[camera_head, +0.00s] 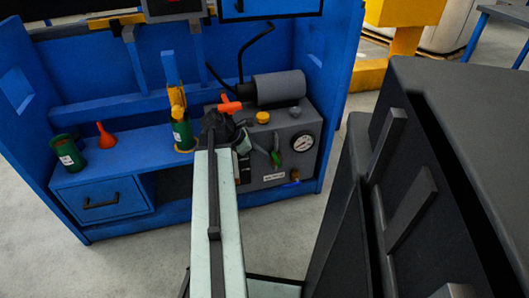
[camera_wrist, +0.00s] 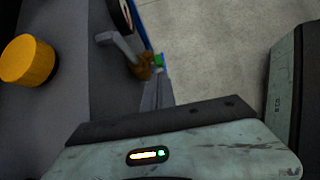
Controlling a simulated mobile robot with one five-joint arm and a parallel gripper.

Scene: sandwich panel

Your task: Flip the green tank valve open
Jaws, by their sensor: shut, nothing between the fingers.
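The grey tank unit (camera_head: 290,160) stands at the right end of the blue bench. A small green valve part (camera_head: 276,158) shows on its front, beside the gauge and partly behind a grey curved piece. In the wrist view a small green part (camera_wrist: 158,60) sits beside a brownish fitting and a grey lever (camera_wrist: 115,46); I cannot tell the valve's exact position. My gripper (camera_head: 222,128) is shut and empty, dark against the unit's left top, left of the green part and apart from it. Its fingertips are hard to make out.
A round gauge (camera_head: 303,143), a yellow knob (camera_head: 262,117), a red-orange handle (camera_head: 230,106) and a blue valve (camera_head: 292,183) are on or near the unit. A green container (camera_head: 183,132) stands left of my arm. A dark cabinet (camera_head: 440,180) fills the right side.

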